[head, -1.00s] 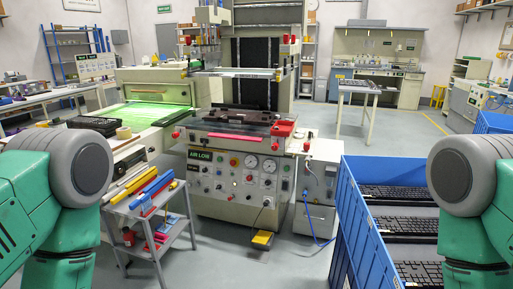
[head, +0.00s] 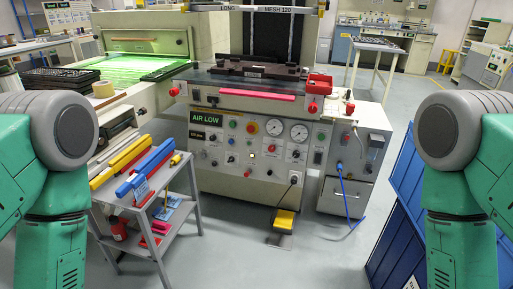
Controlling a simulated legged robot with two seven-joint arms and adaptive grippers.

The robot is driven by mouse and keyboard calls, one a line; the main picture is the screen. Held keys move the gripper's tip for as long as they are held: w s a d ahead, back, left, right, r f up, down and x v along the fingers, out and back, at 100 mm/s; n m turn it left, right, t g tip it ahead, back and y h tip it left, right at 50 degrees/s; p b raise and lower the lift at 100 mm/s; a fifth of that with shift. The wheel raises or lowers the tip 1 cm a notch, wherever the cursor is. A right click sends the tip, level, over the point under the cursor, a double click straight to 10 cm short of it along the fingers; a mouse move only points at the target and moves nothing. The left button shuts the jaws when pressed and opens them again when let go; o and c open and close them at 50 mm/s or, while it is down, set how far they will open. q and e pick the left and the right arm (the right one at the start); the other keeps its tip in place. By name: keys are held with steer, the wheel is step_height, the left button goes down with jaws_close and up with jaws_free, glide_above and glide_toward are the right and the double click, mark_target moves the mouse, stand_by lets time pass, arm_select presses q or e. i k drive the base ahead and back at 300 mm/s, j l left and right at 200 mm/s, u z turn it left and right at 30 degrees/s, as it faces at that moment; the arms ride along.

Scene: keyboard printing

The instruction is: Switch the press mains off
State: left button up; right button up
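The press (head: 228,178) stands ahead, its cream front panel facing me. The panel carries a green "AIR LOW" display (head: 207,118), a red button on a yellow surround (head: 252,128), two round gauges (head: 299,132), and several small knobs, buttons and lamps. A dark switch (head: 318,157) sits at the panel's right end. I cannot read the labels, so I cannot tell which control is the mains switch or how it is set. Only upper parts of my two arms show, at the left and right edges; both grippers are out of view.
A yellow foot pedal (head: 284,221) lies on the floor before the press. A grey cabinet (head: 345,195) with a blue cable stands right.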

mark_target(318, 156)
steer(key=i+l, duration=0.2)
steer(key=i, duration=0.25)
steer(key=i+l, duration=0.15)
steer(key=i, duration=0.3)
steer(key=i+l, duration=0.2)
steer(key=i, duration=0.3)
steer(key=i+l, duration=0.15)
steer(key=i, duration=0.3)
